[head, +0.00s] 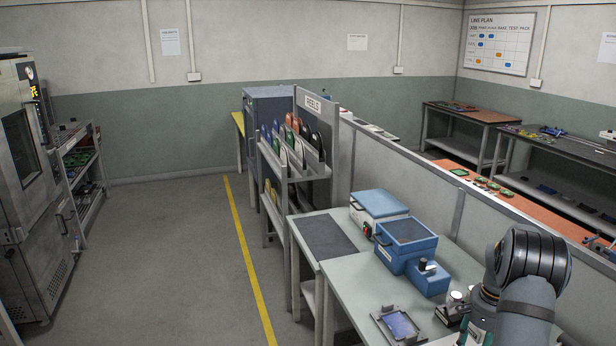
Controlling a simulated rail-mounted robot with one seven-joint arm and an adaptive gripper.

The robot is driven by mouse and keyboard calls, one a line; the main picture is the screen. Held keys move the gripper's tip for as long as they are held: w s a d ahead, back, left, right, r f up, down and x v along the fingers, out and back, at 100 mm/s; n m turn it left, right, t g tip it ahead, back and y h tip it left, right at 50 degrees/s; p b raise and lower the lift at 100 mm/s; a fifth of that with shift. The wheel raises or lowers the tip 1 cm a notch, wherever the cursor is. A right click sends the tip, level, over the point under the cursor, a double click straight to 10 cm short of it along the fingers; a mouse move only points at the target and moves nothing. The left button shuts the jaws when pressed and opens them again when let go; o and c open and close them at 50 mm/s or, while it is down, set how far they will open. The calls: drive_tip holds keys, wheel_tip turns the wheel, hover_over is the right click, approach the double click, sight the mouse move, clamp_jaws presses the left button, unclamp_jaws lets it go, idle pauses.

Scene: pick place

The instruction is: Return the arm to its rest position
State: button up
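My arm shows at the lower right of the head view, as grey links with a dark ring, bent over the near end of the grey-green workbench (449,276). My gripper cannot be made out; the arm runs out of the bottom of the picture. Whether it holds anything does not show.
On the bench stand a blue box (404,241), a white-and-blue case (378,207), a small blue block (428,279), a flat device with a blue screen (398,325) and a small silver-topped item (456,297). A partition (400,183) runs behind. The floor (165,260) at left is clear.

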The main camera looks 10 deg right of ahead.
drive_tip(key=m, duration=0.3)
drive_tip(key=shift+m, duration=0.4)
drive_tip(key=m+p, duration=0.1)
drive_tip(key=m, duration=0.2)
drive_tip(key=shift+r+m, duration=0.15)
drive_tip(key=shift+m, duration=0.15)
drive_tip(key=m+p, duration=0.1)
drive_tip(key=m, duration=0.2)
drive_tip(key=shift+p, duration=0.35)
drive_tip(key=m+p, duration=0.1)
drive_tip(key=m, duration=0.3)
drive_tip(key=shift+p, duration=0.35)
drive_tip(key=shift+r+b, duration=0.3)
drive_tip(key=shift+r, duration=0.85)
